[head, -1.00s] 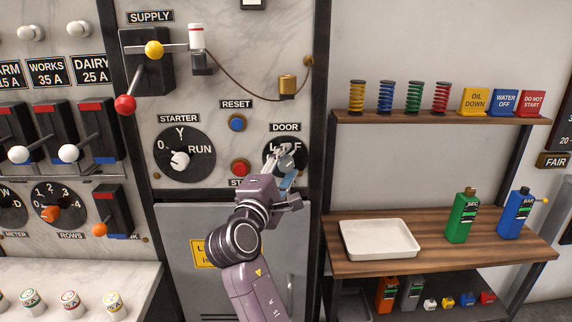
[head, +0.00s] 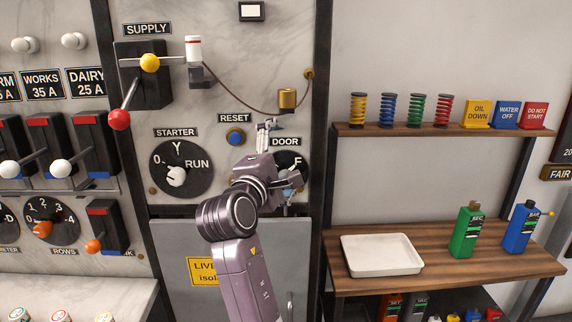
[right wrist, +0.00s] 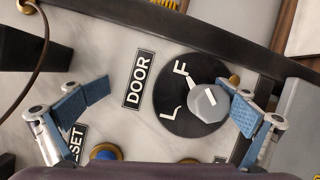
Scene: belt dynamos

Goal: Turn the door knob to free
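The door knob is a grey faceted knob (right wrist: 207,101) with a short white mark, on a black round dial (right wrist: 172,92) lettered L and F. The DOOR label (right wrist: 139,79) is beside it. In the head view the dial (head: 299,160) is mostly covered by my right gripper (head: 279,163), and the knob is hidden. The other is far off, past the label. My left gripper is not in view.
A blue RESET button (head: 236,137) is just left of the gripper. A brass padlock-like block (head: 288,98) hangs on a cable above. The STARTER dial (head: 181,168) is further left. A wooden bench (head: 440,262) with a white tray (head: 381,255) stands at right.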

